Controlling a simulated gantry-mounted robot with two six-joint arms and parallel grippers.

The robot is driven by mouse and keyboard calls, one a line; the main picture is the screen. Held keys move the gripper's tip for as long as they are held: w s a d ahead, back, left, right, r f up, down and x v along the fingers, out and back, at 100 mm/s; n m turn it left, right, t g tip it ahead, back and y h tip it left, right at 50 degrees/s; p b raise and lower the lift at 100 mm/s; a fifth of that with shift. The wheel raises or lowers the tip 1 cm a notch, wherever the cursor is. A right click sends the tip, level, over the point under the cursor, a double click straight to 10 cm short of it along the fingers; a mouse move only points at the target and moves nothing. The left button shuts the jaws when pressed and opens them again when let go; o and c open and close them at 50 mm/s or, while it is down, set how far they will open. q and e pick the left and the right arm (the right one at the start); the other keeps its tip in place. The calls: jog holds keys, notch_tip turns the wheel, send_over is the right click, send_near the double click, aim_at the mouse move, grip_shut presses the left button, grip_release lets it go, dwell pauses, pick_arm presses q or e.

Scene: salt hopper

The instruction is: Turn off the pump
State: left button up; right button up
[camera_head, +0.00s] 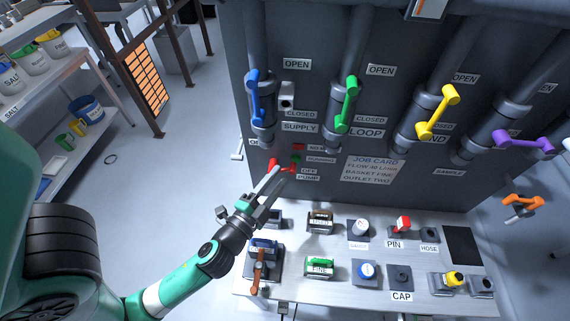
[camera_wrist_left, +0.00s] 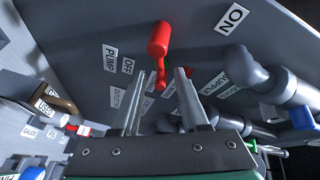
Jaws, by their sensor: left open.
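The red pump lever (camera_head: 274,164) sits low on the dark panel, beside the OFF label (camera_head: 309,170) and the PUMP label (camera_head: 308,178). In the left wrist view the red lever (camera_wrist_left: 159,42) shows beyond the fingertips, its stem running into the gap between them in the picture. There the ON label (camera_wrist_left: 233,18) is to its right and the OFF label (camera_wrist_left: 127,66) to its left. My left gripper (camera_head: 272,181) is open and empty, with its fingertips close to the lever. I cannot tell whether they touch it. My right gripper is not in view.
Blue (camera_head: 255,97), green (camera_head: 347,103), yellow (camera_head: 437,111) and purple (camera_head: 522,142) valve handles line the panel above. Below, a bench (camera_head: 330,296) holds several small parts. A shelf (camera_head: 50,80) with buckets stands at the left. Open floor lies between.

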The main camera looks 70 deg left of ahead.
aim_at(285, 169)
pick_arm(q)
jog(key=x, duration=0.4)
jog(key=shift+w+a+p, duration=0.1)
jog(key=shift+a+p, duration=0.05)
jog(key=shift+p, duration=0.2)
grip_shut()
